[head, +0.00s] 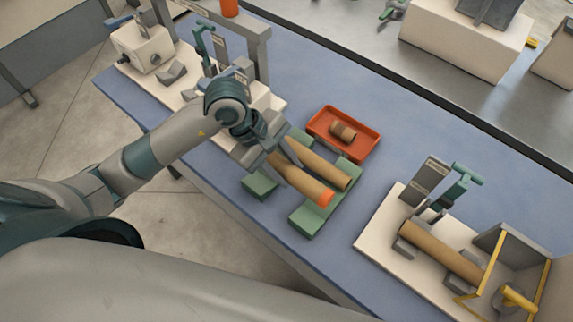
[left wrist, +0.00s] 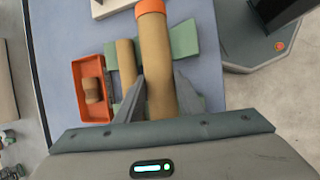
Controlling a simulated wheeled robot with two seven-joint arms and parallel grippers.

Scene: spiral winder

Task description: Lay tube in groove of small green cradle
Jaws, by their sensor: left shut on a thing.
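My left gripper (head: 279,163) is shut on a brown tube with an orange end (head: 304,182). In the left wrist view the tube (left wrist: 161,62) runs between the two fingers (left wrist: 160,78), orange end away from me. The tube is over the green cradle (head: 310,220), roughly parallel to a second, plain brown tube (head: 325,166) that lies across the cradle beside it. The cradle also shows in the left wrist view (left wrist: 184,38). I cannot tell whether the held tube touches the cradle. The gripper hides its rear part. My right gripper is not in view.
An orange tray (head: 365,147) with a short brown piece (head: 342,131) stands just behind the cradle. At right, a white board (head: 378,238) carries a clamp and another brown tube (head: 440,250). A grey frame (head: 262,50) stands at back left. Blue tabletop (head: 440,150) is clear between tray and board.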

